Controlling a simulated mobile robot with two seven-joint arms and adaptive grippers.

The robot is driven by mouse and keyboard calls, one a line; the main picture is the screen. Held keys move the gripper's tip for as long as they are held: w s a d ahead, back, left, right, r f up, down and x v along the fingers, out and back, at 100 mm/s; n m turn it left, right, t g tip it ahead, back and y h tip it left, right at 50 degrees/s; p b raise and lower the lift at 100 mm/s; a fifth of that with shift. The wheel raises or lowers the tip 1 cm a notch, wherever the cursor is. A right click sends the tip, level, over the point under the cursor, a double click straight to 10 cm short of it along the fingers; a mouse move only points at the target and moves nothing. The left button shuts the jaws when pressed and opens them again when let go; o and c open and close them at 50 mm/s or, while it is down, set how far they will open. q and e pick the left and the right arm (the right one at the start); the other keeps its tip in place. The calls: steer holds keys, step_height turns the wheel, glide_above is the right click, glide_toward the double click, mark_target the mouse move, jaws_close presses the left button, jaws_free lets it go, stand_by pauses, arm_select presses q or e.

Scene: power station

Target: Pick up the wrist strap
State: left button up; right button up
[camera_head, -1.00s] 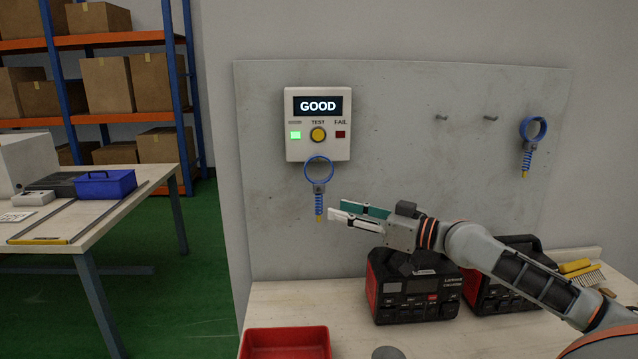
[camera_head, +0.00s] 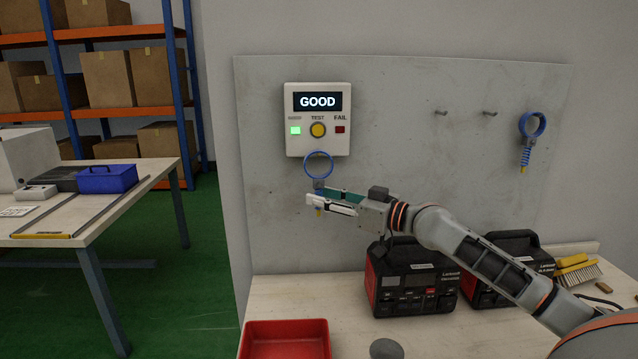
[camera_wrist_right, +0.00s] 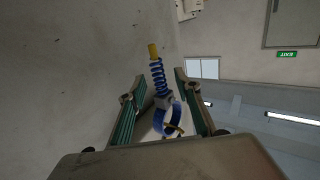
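A blue wrist strap (camera_head: 318,165) with a ring band, grey clasp and coiled cord hangs upright just below the tester (camera_head: 318,121). A second blue wrist strap (camera_head: 532,125) hangs on the board at the right. My right gripper (camera_head: 317,198) is at the first strap's clasp and coil, and its fingers hide most of the coil in the head view. In the right wrist view the strap (camera_wrist_right: 158,75) lies between the two green-padded fingers of the right gripper (camera_wrist_right: 157,98), with gaps on both sides, so the gripper is open. My left gripper is out of view.
The grey board (camera_head: 420,160) has two empty pegs (camera_head: 466,113). Black-and-red cases (camera_head: 410,280) stand on the bench (camera_head: 360,330) below my right arm. A red tray (camera_head: 285,340) is at the front left, with a brush (camera_head: 578,270) at the right.

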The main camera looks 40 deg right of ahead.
steer(key=shift+x, duration=0.95)
jaws_close()
